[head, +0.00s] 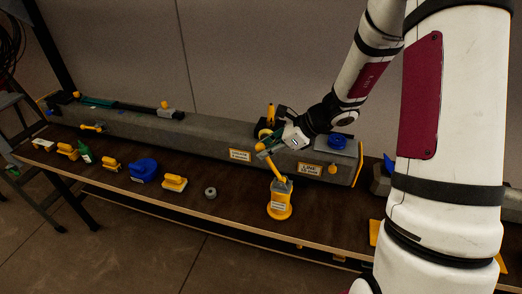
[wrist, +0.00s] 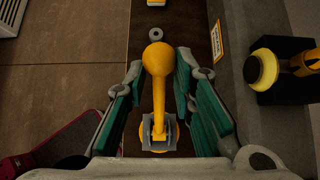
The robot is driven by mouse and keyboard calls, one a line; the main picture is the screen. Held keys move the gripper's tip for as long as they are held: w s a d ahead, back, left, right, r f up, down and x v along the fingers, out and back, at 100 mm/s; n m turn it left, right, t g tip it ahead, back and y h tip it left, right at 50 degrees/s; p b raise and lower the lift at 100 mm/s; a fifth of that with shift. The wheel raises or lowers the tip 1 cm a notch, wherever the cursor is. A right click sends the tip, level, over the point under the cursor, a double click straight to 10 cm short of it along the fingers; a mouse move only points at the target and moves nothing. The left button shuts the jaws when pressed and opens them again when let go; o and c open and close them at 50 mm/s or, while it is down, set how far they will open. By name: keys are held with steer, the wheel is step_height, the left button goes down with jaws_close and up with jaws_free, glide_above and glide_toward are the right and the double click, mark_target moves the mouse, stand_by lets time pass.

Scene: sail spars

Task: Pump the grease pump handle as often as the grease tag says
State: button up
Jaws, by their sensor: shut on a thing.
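The grease pump (head: 280,205) has a round yellow base, a grey top and a small white label, and stands on the dark bench near its front edge. Its yellow handle (head: 275,170) leans up and left to my gripper (head: 268,147). In the wrist view the handle's ball end (wrist: 157,59) sits between the green-padded fingers of my gripper (wrist: 160,75), which is shut on it. White tags are on the grey beam: one at left (head: 240,155), and one reading "LINE" (head: 311,169).
The long grey beam (head: 190,133) lies along the back of the bench (head: 235,205). A grey ring (head: 210,192), a yellow-and-white block (head: 174,183) and a blue item (head: 144,169) stand left of the pump. A blue round thing (head: 337,141) is on the beam's right end.

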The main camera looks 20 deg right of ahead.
steer(key=shift+s+r, duration=0.1)
steer(key=shift+r, duration=0.05)
steer(key=shift+s+d+r+p, duration=0.35)
steer(key=shift+s+d, duration=0.05)
steer(key=shift+d, duration=0.2)
steer(key=shift+a+f, duration=0.1)
steer(key=b+x, duration=0.1)
steer(key=x, duration=0.1)
steer(key=b+x, duration=0.2)
steer(key=x, duration=0.1)
steer(key=shift+w+a+r, duration=0.2)
steer(key=shift+w+r, duration=0.05)
steer(key=shift+w+a, duration=0.1)
steer(key=shift+a, duration=0.15)
steer(key=shift+s+d+f+b+x, duration=0.1)
steer(key=shift+f+b+x, duration=0.05)
steer(key=shift+b+x, duration=0.65)
steer(key=shift+s+d+f+b+x, duration=0.15)
steer(key=shift+b+x, duration=0.4)
steer(key=shift+x, duration=0.5)
steer(key=shift+s+d+f+b+x, duration=0.1)
steer(key=shift+f+b+x, duration=0.05)
steer(key=shift+b+x, duration=0.65)
steer(key=shift+a+f, duration=0.1)
